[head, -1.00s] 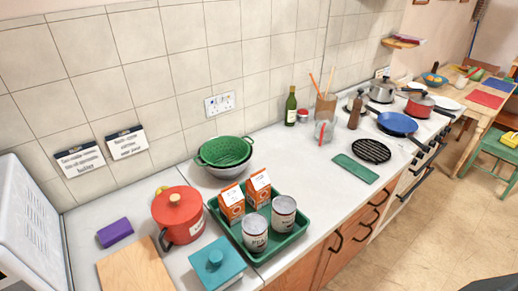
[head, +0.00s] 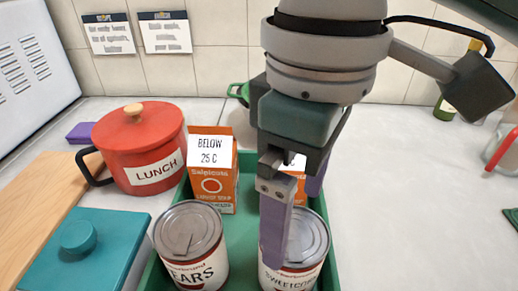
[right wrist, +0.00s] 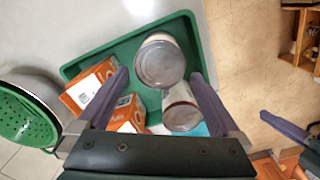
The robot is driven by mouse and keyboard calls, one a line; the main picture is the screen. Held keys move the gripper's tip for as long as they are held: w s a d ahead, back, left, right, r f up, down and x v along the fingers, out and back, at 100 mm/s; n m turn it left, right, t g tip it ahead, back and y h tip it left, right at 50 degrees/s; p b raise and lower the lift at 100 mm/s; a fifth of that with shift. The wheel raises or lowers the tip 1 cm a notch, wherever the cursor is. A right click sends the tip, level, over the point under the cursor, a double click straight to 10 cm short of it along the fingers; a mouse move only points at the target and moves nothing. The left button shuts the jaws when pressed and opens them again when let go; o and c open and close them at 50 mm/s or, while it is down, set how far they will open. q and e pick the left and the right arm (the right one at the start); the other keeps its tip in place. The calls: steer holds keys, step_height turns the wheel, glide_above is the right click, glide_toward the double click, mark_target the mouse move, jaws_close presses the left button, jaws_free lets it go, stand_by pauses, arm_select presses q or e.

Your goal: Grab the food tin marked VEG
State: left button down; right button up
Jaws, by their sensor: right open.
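Two food tins stand upright in the green tray (head: 152,278). The left tin (head: 190,245) shows "EARS"; the right tin (head: 312,262) shows "SWEETCO", partly covered by my gripper. I read VEG on neither. My right gripper (head: 294,228) is open above the tray, in front of the right tin in the head view. In the right wrist view its fingers (right wrist: 158,80) spread on either side of the sweetcorn tin (right wrist: 159,62); nothing is held. The pears tin (right wrist: 181,112) is below it there. What seems to be my left gripper (right wrist: 285,127) shows partly at the right edge.
Orange cartons (head: 220,190) stand in the tray behind the tins, the right one mostly hidden. A red LUNCH pot (head: 150,150), a teal lidded dish (head: 85,250) and a wooden board (head: 35,205) are to the left. A green colander (right wrist: 25,120) is near the cartons.

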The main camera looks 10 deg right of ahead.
steer(key=f, duration=0.6)
steer(key=shift+a+f, duration=0.2)
steer(key=shift+s+d+f+b, duration=0.1)
steer(key=shift+d+f+b, duration=0.15)
steer(key=shift+f, duration=1.15)
steer(key=shift+s+d+f+b, duration=0.15)
steer(key=shift+f+b, duration=0.1)
steer(key=shift+f, duration=1.1)
steer(key=shift+w, duration=0.1)
steer(key=shift+c, duration=0.4)
jaws_close()
